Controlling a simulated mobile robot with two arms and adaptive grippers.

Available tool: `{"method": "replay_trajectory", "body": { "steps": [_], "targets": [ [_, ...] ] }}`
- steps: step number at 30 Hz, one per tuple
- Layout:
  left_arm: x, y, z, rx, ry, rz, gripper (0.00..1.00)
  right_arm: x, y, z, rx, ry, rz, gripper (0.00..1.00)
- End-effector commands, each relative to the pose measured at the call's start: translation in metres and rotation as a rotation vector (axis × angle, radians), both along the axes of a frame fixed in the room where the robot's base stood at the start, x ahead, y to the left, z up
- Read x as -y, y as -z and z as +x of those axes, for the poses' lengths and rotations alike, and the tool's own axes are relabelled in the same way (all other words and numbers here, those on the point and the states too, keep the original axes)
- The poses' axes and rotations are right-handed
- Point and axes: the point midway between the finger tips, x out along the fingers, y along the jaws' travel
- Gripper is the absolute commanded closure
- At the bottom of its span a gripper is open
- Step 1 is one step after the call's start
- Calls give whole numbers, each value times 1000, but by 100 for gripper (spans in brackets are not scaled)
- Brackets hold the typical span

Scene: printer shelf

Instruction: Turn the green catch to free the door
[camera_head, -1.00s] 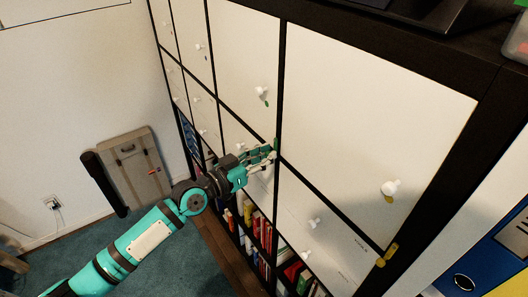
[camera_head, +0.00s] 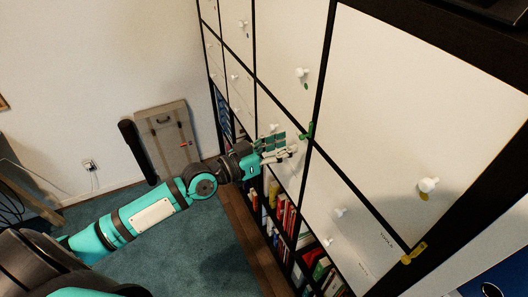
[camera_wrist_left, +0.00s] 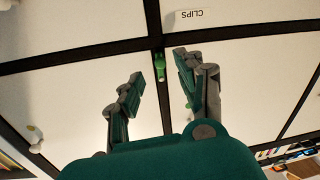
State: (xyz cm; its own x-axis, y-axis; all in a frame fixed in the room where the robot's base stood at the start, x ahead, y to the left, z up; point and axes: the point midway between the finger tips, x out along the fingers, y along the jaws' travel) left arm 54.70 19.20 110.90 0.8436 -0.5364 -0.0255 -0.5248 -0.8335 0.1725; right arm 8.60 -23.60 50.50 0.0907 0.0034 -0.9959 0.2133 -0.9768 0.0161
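The green catch (camera_head: 309,130) is a small upright piece on the dark upright strip between doors, by a crossing of the shelf frame. In the left wrist view the catch (camera_wrist_left: 158,66) lies along the dark strip. The white door (camera_head: 285,50) with a white knob (camera_head: 302,72) and a green mark (camera_head: 305,86) is shut beside it. My left gripper (camera_head: 290,145) is just left of and below the catch. In the left wrist view its fingers (camera_wrist_left: 160,76) are spread, empty, with the catch seen between their tips. Contact cannot be told. My right gripper is out of view.
A yellow catch (camera_head: 413,253) sits lower right, near a knob (camera_head: 428,188) with a yellow mark. Other white doors with knobs surround the green catch. Books (camera_head: 283,215) stand in open compartments below. A grey case (camera_head: 168,140) leans on the wall.

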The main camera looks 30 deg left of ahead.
Motion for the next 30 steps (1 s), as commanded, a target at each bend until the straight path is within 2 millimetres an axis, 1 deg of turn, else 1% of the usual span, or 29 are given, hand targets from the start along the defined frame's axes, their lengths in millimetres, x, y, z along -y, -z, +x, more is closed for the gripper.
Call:
{"method": "replay_trajectory", "body": {
  "steps": [1, 6, 9, 12, 17, 30],
  "targets": [
    [-7, 2, -11, -4, 2, 8, 62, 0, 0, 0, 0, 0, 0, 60],
    [-25, 1, -40, -5, 2, 6, 62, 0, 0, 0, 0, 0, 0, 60],
    [-32, 0, -50, -4, 0, 4, 62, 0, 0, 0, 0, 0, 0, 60],
    [-36, -1, -56, -3, 1, 2, 62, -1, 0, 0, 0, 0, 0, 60],
    [-38, -2, -60, 1, 1, -1, 62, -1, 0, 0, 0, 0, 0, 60],
    [-38, -1, -59, 0, -2, 0, 62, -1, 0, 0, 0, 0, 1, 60]
  ]
}}
